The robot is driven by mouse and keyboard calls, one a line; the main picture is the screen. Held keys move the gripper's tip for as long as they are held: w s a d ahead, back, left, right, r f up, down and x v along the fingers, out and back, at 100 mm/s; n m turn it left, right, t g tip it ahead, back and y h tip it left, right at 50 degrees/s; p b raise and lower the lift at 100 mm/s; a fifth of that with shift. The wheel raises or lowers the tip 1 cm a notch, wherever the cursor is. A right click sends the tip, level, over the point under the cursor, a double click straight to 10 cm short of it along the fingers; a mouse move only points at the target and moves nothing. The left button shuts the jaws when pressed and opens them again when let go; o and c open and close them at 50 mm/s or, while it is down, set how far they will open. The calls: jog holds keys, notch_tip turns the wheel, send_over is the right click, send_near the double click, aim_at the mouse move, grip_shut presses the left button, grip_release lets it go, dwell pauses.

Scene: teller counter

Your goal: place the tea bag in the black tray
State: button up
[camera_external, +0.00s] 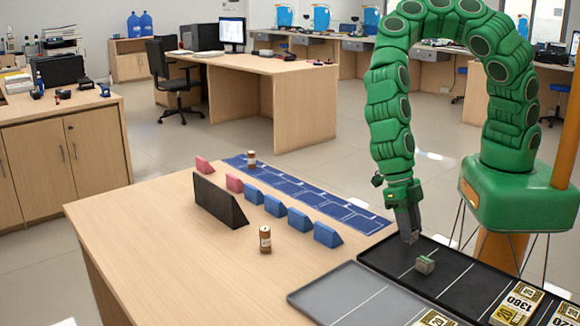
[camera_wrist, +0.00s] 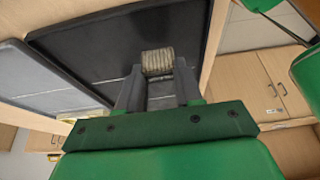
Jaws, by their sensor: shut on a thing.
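My gripper (camera_external: 411,238) points down above the far left part of the black tray (camera_external: 383,257). In the wrist view my gripper (camera_wrist: 158,84) is shut on a small beige ribbed block (camera_wrist: 157,63), which I take to be the tea bag. It sits between the fingertips. I cannot tell whether the block touches the tray floor.
Blue wedges (camera_external: 298,220), a black block (camera_external: 218,200) and a brown bottle (camera_external: 265,240) stand on the counter.

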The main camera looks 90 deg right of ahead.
jog(key=shift+f, duration=0.7)
jog(key=shift+f, duration=0.1)
jog(key=o, duration=1.1)
jog(key=shift+c, duration=0.2)
jog(key=v, duration=1.2)
